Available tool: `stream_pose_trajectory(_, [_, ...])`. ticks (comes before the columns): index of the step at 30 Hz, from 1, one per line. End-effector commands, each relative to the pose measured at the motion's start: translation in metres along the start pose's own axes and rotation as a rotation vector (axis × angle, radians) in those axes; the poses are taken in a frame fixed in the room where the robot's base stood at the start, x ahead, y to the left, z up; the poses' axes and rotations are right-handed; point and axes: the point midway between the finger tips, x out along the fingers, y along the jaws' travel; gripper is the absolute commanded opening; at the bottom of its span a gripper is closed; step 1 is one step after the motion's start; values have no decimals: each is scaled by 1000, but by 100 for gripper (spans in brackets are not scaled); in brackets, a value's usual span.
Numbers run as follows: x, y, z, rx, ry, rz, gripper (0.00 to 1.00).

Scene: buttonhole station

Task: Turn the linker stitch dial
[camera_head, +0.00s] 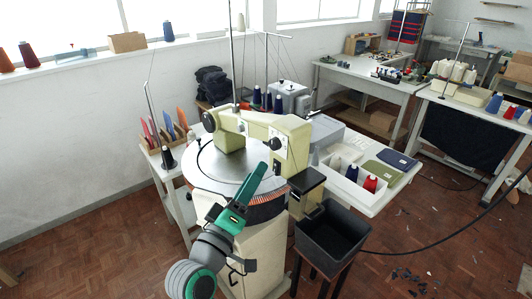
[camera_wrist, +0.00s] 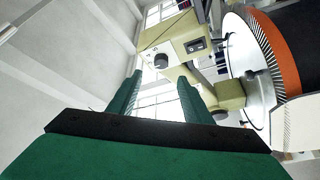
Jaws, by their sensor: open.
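The cream linker machine (camera_head: 290,132) stands over a round plate with a toothed rim (camera_head: 215,172). A black round knob (camera_head: 275,144) sits on the front of its head; it also shows in the wrist view (camera_wrist: 161,61). A second dark knob (camera_head: 209,122) is at the arm's left end. I cannot tell for certain which one is the stitch dial. My green gripper (camera_head: 262,170) is over the plate, below and left of the front knob. In the wrist view its two fingers (camera_wrist: 160,85) are apart and empty, with the front knob beyond their tips, not touched.
A black bin (camera_head: 335,240) stands right of the machine. The white table behind holds a tray of yarn cones (camera_head: 352,178) and folded cloths (camera_head: 393,160). A thin rod (camera_head: 231,55) rises beside the machine head. The floor at left is clear.

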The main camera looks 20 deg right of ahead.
Motion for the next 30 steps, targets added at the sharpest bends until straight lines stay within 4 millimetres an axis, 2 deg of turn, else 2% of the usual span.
stream_pose_trajectory(9, [56, 0, 0, 1, -1, 1, 45])
stream_pose_trajectory(15, [82, -1, 0, 0, 1, -1, 45])
stream_pose_trajectory(21, [94, -1, -1, 1, 3, -3, 45])
stream_pose_trajectory(29, [94, -2, -2, 1, 4, -4, 45])
stream_pose_trajectory(30, [94, -2, -2, 1, 4, -4, 40])
